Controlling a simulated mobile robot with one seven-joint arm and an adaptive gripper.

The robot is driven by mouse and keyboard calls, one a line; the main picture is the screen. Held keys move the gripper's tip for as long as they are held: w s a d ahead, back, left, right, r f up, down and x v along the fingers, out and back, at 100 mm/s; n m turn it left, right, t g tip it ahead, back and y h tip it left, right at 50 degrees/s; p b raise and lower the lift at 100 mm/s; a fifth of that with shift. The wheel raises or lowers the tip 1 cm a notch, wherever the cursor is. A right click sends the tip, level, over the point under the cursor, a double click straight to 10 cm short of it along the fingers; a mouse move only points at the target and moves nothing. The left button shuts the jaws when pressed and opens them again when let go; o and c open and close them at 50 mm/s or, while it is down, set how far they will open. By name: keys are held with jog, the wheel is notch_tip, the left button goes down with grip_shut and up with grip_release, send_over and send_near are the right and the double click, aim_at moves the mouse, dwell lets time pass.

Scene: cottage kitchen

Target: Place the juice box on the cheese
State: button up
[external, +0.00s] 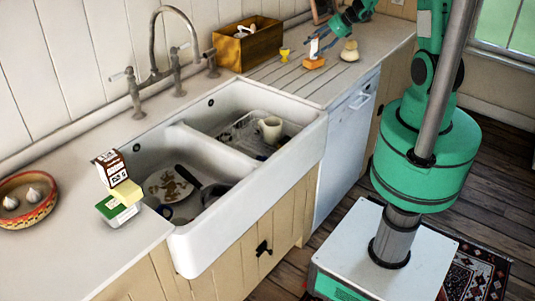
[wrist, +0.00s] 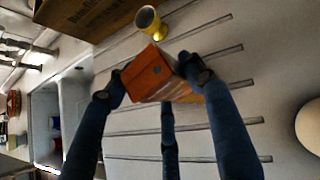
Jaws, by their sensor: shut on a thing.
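My gripper (wrist: 150,82) is shut on an orange box (wrist: 148,72), which looks like the juice box, with a finger on either side. In the external view my gripper (external: 317,42) is over the far counter, around a pale upright piece with an orange block (external: 313,63) directly below it. I cannot tell there whether these are one thing or two, or whether they touch the counter. A yellow block (external: 126,192), perhaps the cheese, lies on a white and green package (external: 117,210) at the near left. A brown and white carton (external: 111,168) stands close behind it.
A yellow cup (external: 284,55) and a wooden crate (external: 248,43) stand left of my gripper. A pale round item (external: 350,50) sits to its right. The double sink (external: 245,120) holds a mug and dishes. A bowl (external: 27,199) with garlic stands at far left.

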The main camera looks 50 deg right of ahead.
jog(key=shift+f, duration=0.1)
jog(key=o, duration=1.3)
jog(key=shift+r, duration=0.2)
jog(key=p+v, duration=0.2)
jog(key=v, duration=1)
jog(key=shift+a, duration=0.1)
